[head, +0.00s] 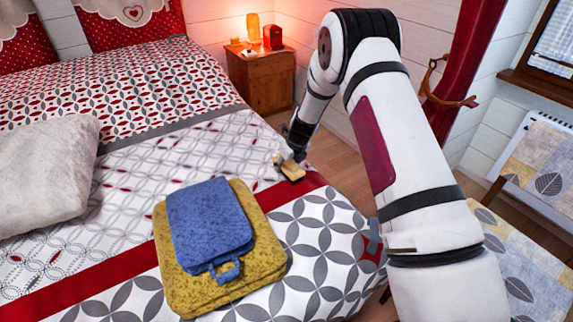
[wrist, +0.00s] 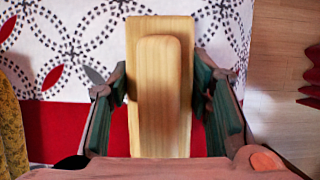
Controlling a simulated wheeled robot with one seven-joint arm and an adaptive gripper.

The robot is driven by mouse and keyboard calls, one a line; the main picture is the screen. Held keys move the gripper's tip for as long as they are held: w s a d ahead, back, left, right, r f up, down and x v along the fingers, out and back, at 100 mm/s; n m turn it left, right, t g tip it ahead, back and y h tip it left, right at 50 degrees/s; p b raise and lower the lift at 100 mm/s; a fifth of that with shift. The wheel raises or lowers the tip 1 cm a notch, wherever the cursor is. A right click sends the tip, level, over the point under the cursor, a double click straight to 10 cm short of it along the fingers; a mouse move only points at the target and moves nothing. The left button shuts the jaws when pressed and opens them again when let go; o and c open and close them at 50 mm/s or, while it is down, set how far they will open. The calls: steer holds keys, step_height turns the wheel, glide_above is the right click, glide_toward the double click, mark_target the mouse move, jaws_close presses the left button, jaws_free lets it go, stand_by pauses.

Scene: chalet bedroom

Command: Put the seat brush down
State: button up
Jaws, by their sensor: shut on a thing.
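The seat brush (head: 292,173) has a pale wooden back and handle. In the wrist view the brush (wrist: 160,85) lies lengthwise between my two fingers, with its bristles hidden. My gripper (head: 287,163) is shut on it, one finger on each side. The brush is over the patterned bed (head: 215,157), near its right edge by the red stripe. I cannot tell whether it touches the cover. In the wrist view my gripper (wrist: 162,95) has the white cover and the red band beneath it.
A blue cushion (head: 208,225) lies on a yellow one (head: 262,265) at the bed's front. A grey pillow (head: 45,175) lies at left. A wooden nightstand (head: 262,85) holds a lamp and small items. A patterned chair (head: 520,245) stands at right. The cover left of the brush is clear.

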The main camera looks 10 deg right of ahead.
steer(key=shift+f, duration=0.1)
steer(key=shift+f, duration=0.1)
steer(key=o, duration=1.1)
